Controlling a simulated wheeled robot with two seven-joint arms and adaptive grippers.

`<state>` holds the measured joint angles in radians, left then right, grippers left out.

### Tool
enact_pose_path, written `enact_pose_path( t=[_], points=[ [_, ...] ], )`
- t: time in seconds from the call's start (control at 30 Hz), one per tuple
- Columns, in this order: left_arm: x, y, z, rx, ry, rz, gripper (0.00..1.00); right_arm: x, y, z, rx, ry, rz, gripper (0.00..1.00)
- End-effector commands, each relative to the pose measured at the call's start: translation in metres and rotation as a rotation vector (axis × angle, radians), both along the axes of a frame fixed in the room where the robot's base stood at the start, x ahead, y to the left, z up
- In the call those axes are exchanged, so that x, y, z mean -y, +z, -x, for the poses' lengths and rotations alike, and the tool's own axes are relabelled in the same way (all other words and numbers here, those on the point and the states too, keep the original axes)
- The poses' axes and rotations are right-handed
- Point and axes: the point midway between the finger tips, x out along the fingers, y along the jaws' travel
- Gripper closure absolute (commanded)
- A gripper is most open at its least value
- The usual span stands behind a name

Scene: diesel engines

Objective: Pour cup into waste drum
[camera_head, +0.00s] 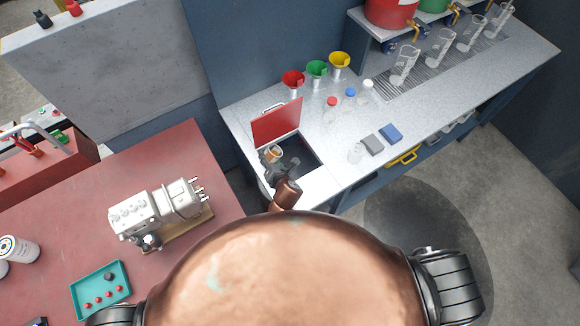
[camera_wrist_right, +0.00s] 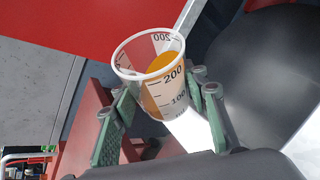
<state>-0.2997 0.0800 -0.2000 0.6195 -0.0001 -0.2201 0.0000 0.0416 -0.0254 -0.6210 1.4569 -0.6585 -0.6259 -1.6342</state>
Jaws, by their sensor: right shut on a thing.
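A clear measuring cup (camera_wrist_right: 150,75) with amber liquid and printed 100 and 200 marks fills the middle of the right wrist view. My right gripper (camera_wrist_right: 160,103) is shut on it, with a green-padded finger on each side. The liquid lies slanted within the cup, and I see no stream leaving it. In the head view the cup (camera_head: 274,153) shows small, at my right gripper (camera_head: 270,162), by a dark square opening (camera_head: 301,152) in the counter. A red lid (camera_head: 276,123) stands raised behind that opening. The waste drum's inside is mostly dark. My left gripper is out of view.
Clear cups (camera_head: 404,66) stand on a grate at the right. A red bench (camera_head: 60,215) with an engine part (camera_head: 158,212) and teal tray (camera_head: 101,290) is at left.

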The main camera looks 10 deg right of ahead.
Motion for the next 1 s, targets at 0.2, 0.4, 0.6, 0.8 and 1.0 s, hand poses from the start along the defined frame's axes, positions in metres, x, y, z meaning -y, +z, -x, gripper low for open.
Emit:
enact_pose_path(
  t=[0.2,0.4,0.6,0.8,1.0],
  points=[
    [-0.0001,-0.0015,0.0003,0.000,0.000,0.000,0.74,0.0009,-0.0015,-0.0005,-0.007,0.000,-0.029,0.87],
    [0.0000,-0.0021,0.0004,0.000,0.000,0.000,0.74,0.0024,-0.0027,-0.0006,-0.015,-0.001,-0.055,0.87],
    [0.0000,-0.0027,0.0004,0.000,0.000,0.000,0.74,0.0026,-0.0038,-0.0007,-0.021,-0.001,-0.081,0.87],
    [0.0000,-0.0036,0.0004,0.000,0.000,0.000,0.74,0.0025,-0.0049,-0.0007,-0.028,0.001,-0.107,0.87],
    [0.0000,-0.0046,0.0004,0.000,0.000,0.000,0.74,0.0037,-0.0060,-0.0008,-0.035,0.000,-0.134,0.87]
  ],
)
